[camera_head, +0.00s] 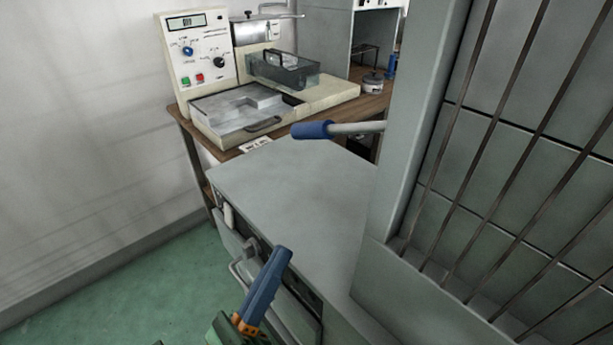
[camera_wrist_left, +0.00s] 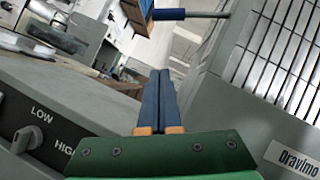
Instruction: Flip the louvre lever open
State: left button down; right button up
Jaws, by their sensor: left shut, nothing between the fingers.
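The louvre lever (camera_head: 357,128) is a pale metal rod with a blue grip (camera_head: 312,130), sticking out leftward from the side of the grey louvre housing (camera_head: 405,130). It lies about level. In the left wrist view the blue grip (camera_wrist_left: 168,14) shows near the top, beyond the fingertips and apart from them. Dark slats (camera_head: 480,120) run across the panel on the right. My left gripper (camera_head: 284,252) has blue fingers pressed together with nothing between them. It is below and nearer than the lever, in front of the grey cabinet. My right gripper is in neither view.
The grey cabinet top (camera_head: 290,190) below the lever is bare. Its front has a handle (camera_head: 240,265), and a knob marked LOW and HIGH (camera_wrist_left: 27,138) shows in the wrist view. A bench (camera_head: 235,152) behind carries a cream instrument (camera_head: 200,55). Green floor lies at left.

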aim_at(336, 131)
pick_arm(q)
jog(key=shift+s+r+m+h, duration=0.15)
jog(key=shift+s+r+m, duration=0.15)
jog(key=shift+r, duration=0.15)
jog(key=shift+s+r+m+h, duration=0.15)
jog(key=shift+r+m, duration=0.15)
jog(key=shift+r, duration=0.1)
jog(key=a+r+p+x, duration=0.2)
jog(key=p+x, duration=0.6)
jog(key=x, duration=0.4)
jog(key=shift+d+r, duration=0.2)
jog(key=shift+r, duration=0.15)
jog(key=shift+w, duration=0.1)
